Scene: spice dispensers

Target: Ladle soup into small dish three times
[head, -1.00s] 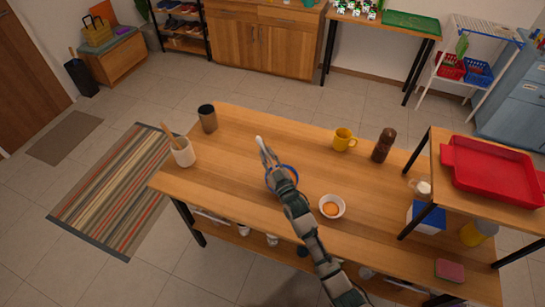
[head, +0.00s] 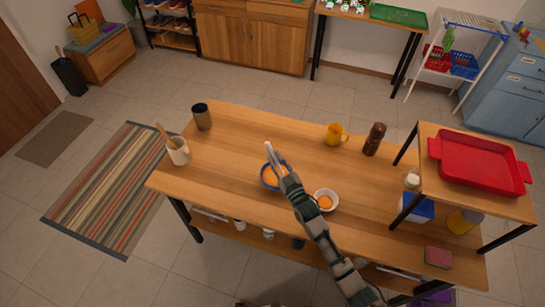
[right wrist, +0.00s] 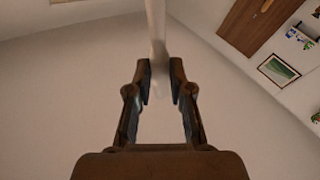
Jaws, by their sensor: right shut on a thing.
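The soup bowl (head: 264,184) has a blue rim and orange soup inside. It stands mid-table and is partly covered by my right gripper (head: 278,165). The small white dish (head: 316,195) stands to its right, with some orange soup in it. In the right wrist view, my right gripper (right wrist: 159,85) is shut on a pale handle (right wrist: 156,30), which looks like the ladle's. The ladle's cup is not clearly visible. My right gripper is above the bowl's right side, and my forearm passes close to the dish's left side. My left gripper is in no view.
A white utensil pot (head: 179,155) and a dark cup (head: 202,119) stand at the left end. A yellow mug (head: 334,133) and brown grinder (head: 374,140) stand at the back right. A raised shelf with a red tray (head: 480,165) stands at right. The table's middle back is clear.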

